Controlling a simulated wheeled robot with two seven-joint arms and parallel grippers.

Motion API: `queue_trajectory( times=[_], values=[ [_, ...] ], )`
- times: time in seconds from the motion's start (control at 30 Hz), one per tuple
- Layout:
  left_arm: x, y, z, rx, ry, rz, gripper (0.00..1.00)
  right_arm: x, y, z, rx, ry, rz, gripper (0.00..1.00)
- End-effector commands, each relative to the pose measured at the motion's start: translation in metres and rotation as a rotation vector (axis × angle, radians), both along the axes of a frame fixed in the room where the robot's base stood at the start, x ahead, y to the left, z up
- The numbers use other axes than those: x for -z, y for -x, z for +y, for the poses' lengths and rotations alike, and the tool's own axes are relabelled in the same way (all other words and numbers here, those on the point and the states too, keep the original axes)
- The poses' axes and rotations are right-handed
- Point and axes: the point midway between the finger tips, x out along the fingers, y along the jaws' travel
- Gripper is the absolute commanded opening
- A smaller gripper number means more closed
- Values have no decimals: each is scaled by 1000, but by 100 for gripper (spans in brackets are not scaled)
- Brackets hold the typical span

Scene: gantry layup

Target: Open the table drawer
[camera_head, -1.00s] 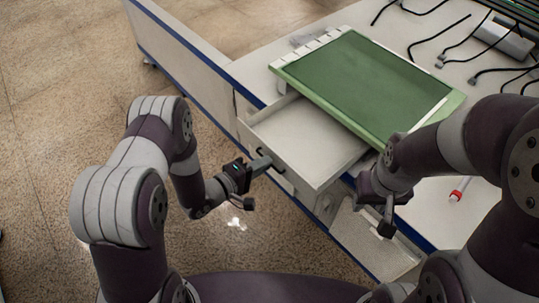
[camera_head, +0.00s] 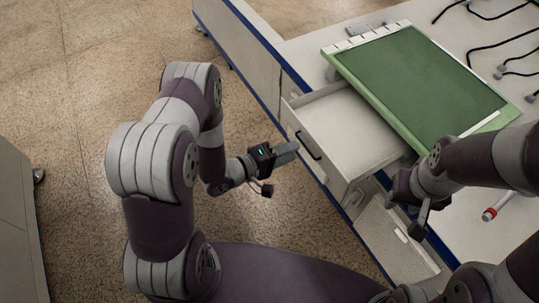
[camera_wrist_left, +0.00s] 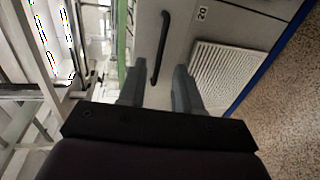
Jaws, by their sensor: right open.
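The table drawer (camera_head: 345,130) stands pulled out from the table's side, and its inside looks empty. Its dark bar handle (camera_head: 308,146) is on the front panel and also shows in the left wrist view (camera_wrist_left: 160,46). My right gripper (camera_head: 418,226) is open and hangs near the table edge, right of the drawer.
A green-framed panel (camera_head: 430,85) lies on the table, with its near corner close to the drawer. Black cables (camera_head: 497,50) and a red-tipped tube (camera_head: 490,214) lie on the tabletop. A grey cabinet (camera_head: 15,230) stands at far left. Floor left of the drawer is clear.

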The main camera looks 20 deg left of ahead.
Motion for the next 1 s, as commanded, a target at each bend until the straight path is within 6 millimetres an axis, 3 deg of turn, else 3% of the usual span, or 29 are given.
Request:
queue_trajectory(
  times=[0.2, 0.33, 1.0],
  values=[
    [-15, 41, 43, -10, 1, 1, 34, -16, 0, 0, 0, 0, 0, 43],
    [-18, 56, 57, -6, 1, 2, 34, -19, 0, 0, 0, 0, 0, 43],
    [-18, 63, 62, 3, -10, -9, 34, -19, 0, 0, 0, 0, 0, 43]
  ],
)
